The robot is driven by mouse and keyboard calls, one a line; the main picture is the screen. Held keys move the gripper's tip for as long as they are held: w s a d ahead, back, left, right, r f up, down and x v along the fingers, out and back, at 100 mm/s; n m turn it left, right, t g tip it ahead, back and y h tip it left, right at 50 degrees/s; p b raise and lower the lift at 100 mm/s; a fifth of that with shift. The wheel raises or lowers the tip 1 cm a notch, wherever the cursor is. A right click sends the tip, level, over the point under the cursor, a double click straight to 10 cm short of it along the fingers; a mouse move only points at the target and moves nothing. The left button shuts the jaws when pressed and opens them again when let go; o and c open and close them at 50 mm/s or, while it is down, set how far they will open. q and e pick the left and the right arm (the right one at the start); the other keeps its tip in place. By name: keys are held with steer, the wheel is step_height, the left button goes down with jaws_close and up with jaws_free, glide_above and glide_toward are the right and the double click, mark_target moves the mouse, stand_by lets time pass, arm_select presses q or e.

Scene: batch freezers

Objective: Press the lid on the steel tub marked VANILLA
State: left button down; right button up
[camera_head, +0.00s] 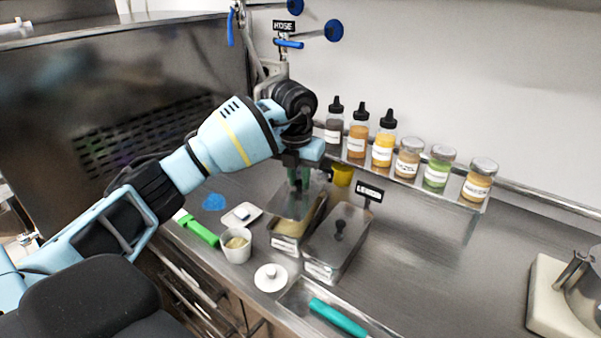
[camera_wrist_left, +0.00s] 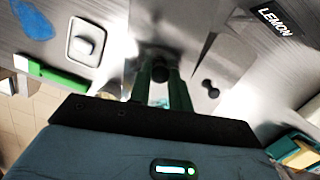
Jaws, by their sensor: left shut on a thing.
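My left gripper (camera_head: 297,183) is shut on a steel lid (camera_head: 290,206), just above the left steel tub (camera_head: 287,243). Pale yellow contents show at the tub's near end, so the lid does not cover it fully in this view. The tub's front label is too small to read, and I see no VANILLA sign. In the left wrist view the green fingers of my left gripper (camera_wrist_left: 160,88) close around a dark knob. Whether the lid touches the rim is unclear. My right gripper is not in view.
A second steel tub (camera_head: 325,262) with a black-knobbed lid stands close on the right, by a LEMON sign (camera_head: 370,191). A white cup (camera_head: 236,246), a white round lid (camera_head: 271,277) and a tray (camera_head: 298,293) stand in front. Bottles and jars line the back.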

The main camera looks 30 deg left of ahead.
arm_select(q)
step_height(320, 180, down, 3)
steer(key=shift+r+b, duration=0.1)
steer(key=shift+b, duration=0.35)
steer(key=shift+f, duration=1)
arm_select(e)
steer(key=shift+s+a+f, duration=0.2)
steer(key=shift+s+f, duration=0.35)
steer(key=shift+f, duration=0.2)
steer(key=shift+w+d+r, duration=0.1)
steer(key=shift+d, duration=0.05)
arm_select(q)
steer(key=shift+r, duration=0.1)
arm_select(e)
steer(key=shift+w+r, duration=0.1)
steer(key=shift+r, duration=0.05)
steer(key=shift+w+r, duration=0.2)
arm_select(q)
steer(key=shift+f, duration=0.2)
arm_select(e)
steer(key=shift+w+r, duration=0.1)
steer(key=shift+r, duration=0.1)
